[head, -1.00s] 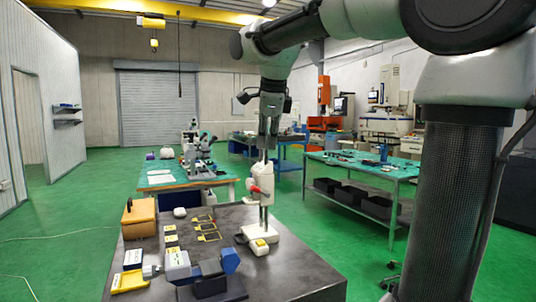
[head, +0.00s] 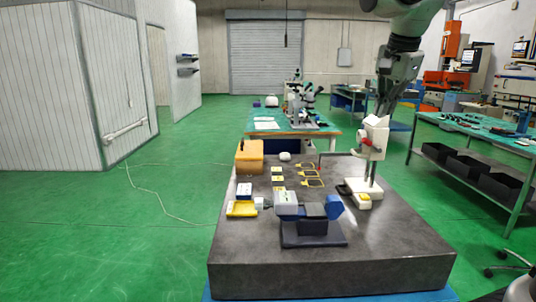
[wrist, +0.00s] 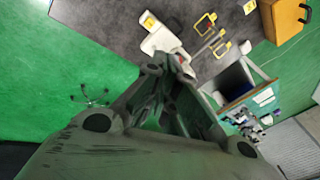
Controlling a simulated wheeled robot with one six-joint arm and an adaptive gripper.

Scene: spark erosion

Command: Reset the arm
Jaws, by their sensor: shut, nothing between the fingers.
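My gripper (head: 382,112) points down in the head view, just above and behind the white height gauge (head: 374,140) on the dark granite table. Its fingers are shut with nothing between them. I cannot tell from the head view how far it is from the gauge's top. In the wrist view my gripper (wrist: 172,62) shows as a dark green-grey shape in the middle, fingers together. The gauge's white body (wrist: 160,38) shows beyond the fingertips.
The granite table (head: 330,264) carries a blue-grey micrometer on a stand (head: 312,208), an orange wooden box (head: 250,156), yellow-labelled pieces and yellow frames (head: 312,182). Green-topped benches (head: 292,131) stand behind and at right (head: 480,130).

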